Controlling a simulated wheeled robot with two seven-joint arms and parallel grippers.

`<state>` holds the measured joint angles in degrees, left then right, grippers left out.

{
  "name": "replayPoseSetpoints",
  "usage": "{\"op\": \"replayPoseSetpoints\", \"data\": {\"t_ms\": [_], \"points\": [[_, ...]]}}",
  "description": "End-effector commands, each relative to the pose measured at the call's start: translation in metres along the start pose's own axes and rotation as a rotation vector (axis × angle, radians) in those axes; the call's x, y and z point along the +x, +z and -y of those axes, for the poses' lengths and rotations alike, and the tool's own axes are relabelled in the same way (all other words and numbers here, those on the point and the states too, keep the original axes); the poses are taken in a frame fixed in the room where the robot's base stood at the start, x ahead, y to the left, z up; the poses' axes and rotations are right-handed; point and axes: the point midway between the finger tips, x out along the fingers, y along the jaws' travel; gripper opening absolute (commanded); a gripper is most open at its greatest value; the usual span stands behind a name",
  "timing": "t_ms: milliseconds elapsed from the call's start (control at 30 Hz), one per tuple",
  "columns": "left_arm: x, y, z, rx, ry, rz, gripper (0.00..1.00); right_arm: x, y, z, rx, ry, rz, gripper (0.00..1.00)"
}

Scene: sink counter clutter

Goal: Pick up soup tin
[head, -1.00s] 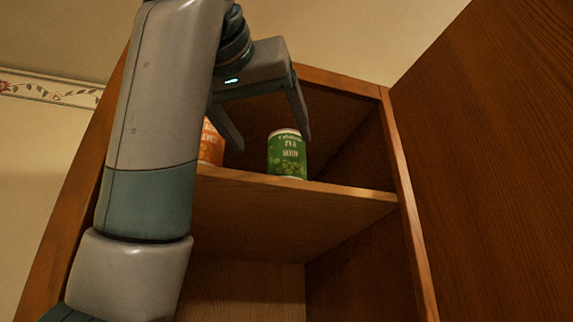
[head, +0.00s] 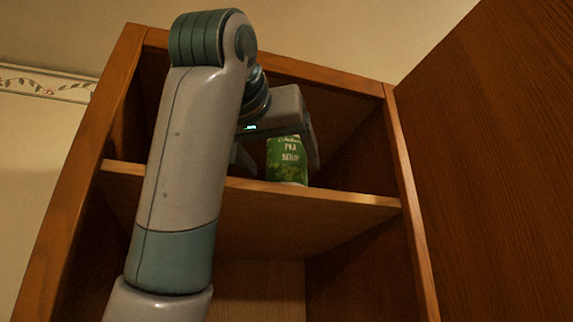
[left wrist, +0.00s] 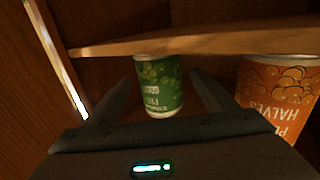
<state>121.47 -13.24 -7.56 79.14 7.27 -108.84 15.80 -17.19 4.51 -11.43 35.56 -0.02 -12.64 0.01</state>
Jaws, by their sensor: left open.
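The soup tin is a green can labelled pea soup (head: 287,165), upright on the cabinet shelf near its front edge. My left gripper (head: 277,160) is open, with one finger on each side of the tin in the head view and its body hiding the tin's top. In the left wrist view, which is upside down, the tin (left wrist: 158,85) shows between the two spread fingers (left wrist: 163,82). Gaps show on both sides, so the fingers look clear of it. My right gripper is not in view.
An orange peach halves tin (left wrist: 277,97) stands beside the soup tin, close to one finger; my arm hides it in the head view. The wooden shelf (head: 345,197) spans the cabinet. The cabinet's side wall and an open door (head: 490,150) bound the right.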

Motion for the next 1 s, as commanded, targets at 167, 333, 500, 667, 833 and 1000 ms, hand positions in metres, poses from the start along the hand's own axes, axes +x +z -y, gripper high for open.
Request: {"op": "replayPoseSetpoints", "data": {"t_ms": [167, 333, 500, 667, 833, 1000], "points": [[0.018, -0.002, -0.001, 0.001, 0.0, 0.002, 0.78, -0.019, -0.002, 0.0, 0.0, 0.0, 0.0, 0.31], [0.037, 0.0, -0.001, 0.0, 0.0, 0.004, 0.78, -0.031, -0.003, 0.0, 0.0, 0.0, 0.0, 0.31], [0.046, 0.002, -0.001, 0.0, 0.0, 0.001, 0.78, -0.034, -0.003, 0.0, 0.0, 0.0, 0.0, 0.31], [0.046, 0.003, -0.001, 0.0, 0.0, 0.001, 0.78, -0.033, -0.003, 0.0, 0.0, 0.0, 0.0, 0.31], [0.046, 0.003, -0.001, 0.0, 0.0, 0.001, 0.78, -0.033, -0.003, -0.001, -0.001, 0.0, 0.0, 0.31], [0.046, 0.003, -0.001, 0.0, 0.0, 0.001, 0.69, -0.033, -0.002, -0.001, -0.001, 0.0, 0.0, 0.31]]}}
